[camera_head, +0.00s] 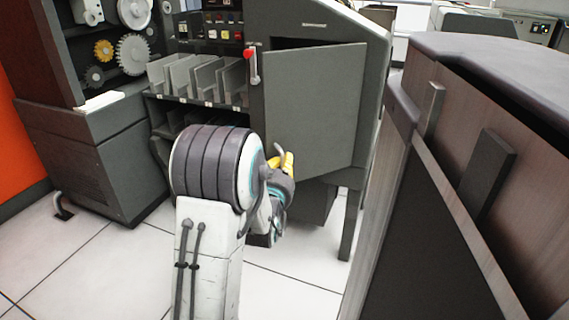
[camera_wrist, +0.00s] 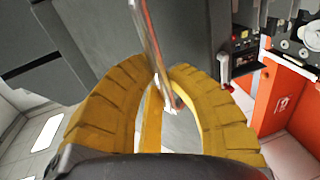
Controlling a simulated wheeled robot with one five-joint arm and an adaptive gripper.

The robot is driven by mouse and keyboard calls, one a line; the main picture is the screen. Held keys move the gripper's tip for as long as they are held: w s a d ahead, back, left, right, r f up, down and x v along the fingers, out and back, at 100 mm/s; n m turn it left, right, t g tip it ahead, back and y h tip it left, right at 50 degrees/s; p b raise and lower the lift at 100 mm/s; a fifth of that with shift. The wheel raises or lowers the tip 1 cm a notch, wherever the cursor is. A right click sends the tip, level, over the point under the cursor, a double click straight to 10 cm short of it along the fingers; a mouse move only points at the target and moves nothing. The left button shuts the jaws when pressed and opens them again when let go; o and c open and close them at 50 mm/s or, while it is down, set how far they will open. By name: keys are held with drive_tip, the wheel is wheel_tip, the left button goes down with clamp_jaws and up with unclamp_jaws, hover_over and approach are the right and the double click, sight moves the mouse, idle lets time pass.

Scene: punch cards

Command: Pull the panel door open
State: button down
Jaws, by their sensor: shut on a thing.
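The grey panel door (camera_head: 315,110) is on the front of the grey machine in the head view. It stands ajar, with a dark gap along its top edge. Its metal handle (camera_head: 279,149) is low on the left side of the door. My gripper (camera_head: 286,161), with yellow fingers, is at this handle, partly hidden by my arm. In the wrist view the handle (camera_wrist: 147,38) runs as a slanted bar down between the yellow fingers of my gripper (camera_wrist: 162,82), which is shut on it.
A red-tipped lever (camera_head: 251,62) is left of the door's top. A wood-sided cabinet (camera_head: 455,150) stands close on the right. Card slots (camera_head: 205,80) and a geared machine (camera_head: 100,150) are on the left. White tiled floor (camera_head: 110,265) is open in front.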

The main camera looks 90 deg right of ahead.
drive_tip(key=c, duration=1.1)
unclamp_jaws()
drive_tip(key=shift+w+a, duration=0.1)
drive_tip(key=shift+w, duration=0.05)
drive_tip(key=shift+r, duration=0.1)
approach(286, 120)
drive_tip(key=shift+s+d, duration=0.2)
drive_tip(key=shift+d, duration=1.15)
drive_tip(key=shift+s+d, duration=0.15)
drive_tip(key=shift+d, duration=1.15)
drive_tip(key=shift+c, duration=0.3)
